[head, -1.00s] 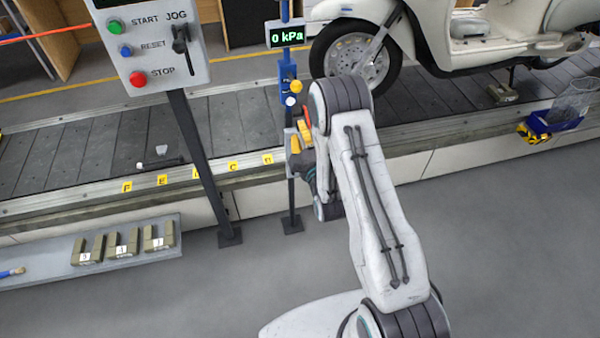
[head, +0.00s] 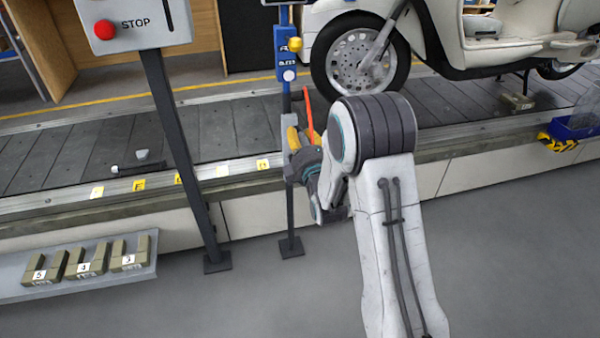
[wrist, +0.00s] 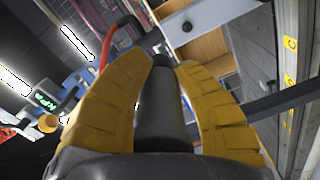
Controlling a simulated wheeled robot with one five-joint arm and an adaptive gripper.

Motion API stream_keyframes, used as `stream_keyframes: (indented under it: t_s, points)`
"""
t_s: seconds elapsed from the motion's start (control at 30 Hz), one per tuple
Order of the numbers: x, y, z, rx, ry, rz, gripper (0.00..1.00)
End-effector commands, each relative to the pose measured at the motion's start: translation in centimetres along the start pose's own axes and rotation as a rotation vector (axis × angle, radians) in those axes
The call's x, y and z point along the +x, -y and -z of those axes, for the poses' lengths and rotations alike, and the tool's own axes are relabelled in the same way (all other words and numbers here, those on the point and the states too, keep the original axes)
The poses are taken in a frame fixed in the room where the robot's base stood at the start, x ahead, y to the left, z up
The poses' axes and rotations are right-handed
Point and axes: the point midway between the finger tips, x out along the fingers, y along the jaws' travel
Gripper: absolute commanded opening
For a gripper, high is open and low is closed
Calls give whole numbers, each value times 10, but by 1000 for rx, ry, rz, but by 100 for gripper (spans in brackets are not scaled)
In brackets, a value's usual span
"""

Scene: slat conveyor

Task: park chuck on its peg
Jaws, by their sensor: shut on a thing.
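My gripper (head: 297,138) is beside the post stand in the head view. In the wrist view its two yellow fingers (wrist: 155,85) are shut on a dark cylindrical chuck (wrist: 163,112). A red-orange hose (wrist: 122,22) runs close by the chuck; it also shows in the head view (head: 308,112). In the head view the gripper and arm hide the chuck and the peg. I cannot tell whether chuck and peg touch.
The thin post stand (head: 290,215) carries a blue valve body (head: 287,48) with a yellow knob (head: 295,44). The control box (head: 135,22) stands left on its own post. A scooter (head: 470,35) is on the slat conveyor (head: 235,125). A low shelf (head: 30,285) holds blocks at left.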

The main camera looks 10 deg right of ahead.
Motion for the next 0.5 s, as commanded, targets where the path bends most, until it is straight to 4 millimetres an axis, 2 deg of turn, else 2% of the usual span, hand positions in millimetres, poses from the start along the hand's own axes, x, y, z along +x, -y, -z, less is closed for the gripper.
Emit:
stream_keyframes:
  t_s: [0.03,0.1,0.5]
  points:
    - [1,16,-4,-29,-2,-7,0]
    - [1,22,-6,-69,-1,-7,0]
    - [0,42,-11,-226,0,-4,0]
